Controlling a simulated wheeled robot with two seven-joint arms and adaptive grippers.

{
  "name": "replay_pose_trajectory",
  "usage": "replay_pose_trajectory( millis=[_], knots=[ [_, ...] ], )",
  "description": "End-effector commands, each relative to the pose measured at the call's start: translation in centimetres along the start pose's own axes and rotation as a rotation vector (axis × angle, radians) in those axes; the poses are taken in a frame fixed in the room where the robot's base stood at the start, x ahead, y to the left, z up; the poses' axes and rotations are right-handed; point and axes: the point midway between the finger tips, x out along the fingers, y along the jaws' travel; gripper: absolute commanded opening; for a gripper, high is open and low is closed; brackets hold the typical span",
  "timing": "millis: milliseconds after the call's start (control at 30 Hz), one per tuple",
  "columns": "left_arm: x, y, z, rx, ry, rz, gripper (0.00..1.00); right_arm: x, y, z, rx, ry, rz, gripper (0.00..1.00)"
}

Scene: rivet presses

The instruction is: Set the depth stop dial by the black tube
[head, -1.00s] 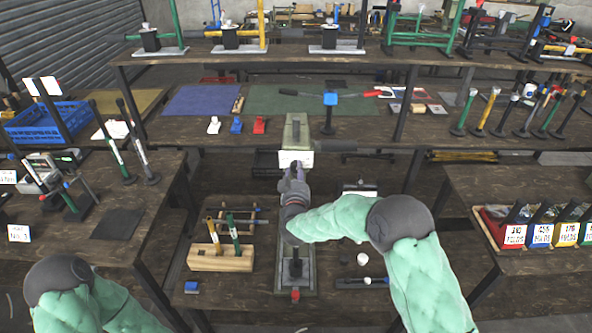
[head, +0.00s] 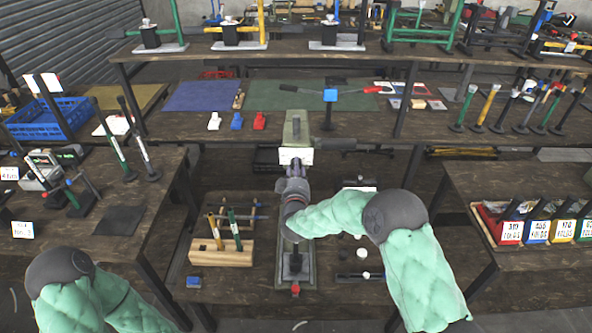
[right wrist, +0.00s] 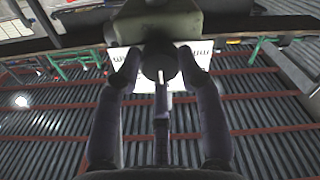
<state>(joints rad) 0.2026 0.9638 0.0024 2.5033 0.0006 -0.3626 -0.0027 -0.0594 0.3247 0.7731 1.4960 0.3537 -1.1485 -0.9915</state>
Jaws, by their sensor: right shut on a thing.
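The press (head: 296,130) stands upright at the middle of the near bench, grey-green with a white label plate (head: 304,154) on its head. My right gripper (head: 294,162) is at that plate. In the right wrist view, my right gripper (right wrist: 160,68) has its fingers on both sides of a round dark dial (right wrist: 159,58) with a pale pointer line. It is shut on this dial, and the plate's markings are partly hidden. A small dark cylinder (head: 346,252) stands on the bench right of the press; I cannot tell if it is the black tube. My left gripper is out of view.
A wooden rack (head: 222,250) with upright tools stands left of the press. A small white cylinder (head: 361,253) and a dark tray (head: 360,278) lie to its right. A blue block (head: 193,282) lies at the bench's front left.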

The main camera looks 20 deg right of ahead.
Motion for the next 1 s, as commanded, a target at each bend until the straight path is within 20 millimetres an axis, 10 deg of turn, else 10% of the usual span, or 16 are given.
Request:
replay_pose_trajectory(
  millis=[100, 133, 200, 633, 1000],
  knots=[
    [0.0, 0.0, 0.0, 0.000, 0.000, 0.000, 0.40, -0.1, -0.2, 0.3, -0.001, -0.005, -0.004, 0.06],
    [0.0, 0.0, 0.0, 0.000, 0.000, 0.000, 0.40, -0.1, -0.2, 0.3, -0.001, -0.006, -0.004, 0.47],
    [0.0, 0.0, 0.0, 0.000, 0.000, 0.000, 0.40, -0.1, -0.2, 0.3, 0.000, -0.005, -0.004, 0.62],
    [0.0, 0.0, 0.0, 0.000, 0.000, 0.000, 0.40, -0.7, -0.1, 0.1, 0.001, -0.002, -0.002, 0.62],
    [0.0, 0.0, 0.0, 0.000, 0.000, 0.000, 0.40, -7.2, -0.1, 0.0, 0.001, -0.001, -0.003, 0.62]
  ],
)
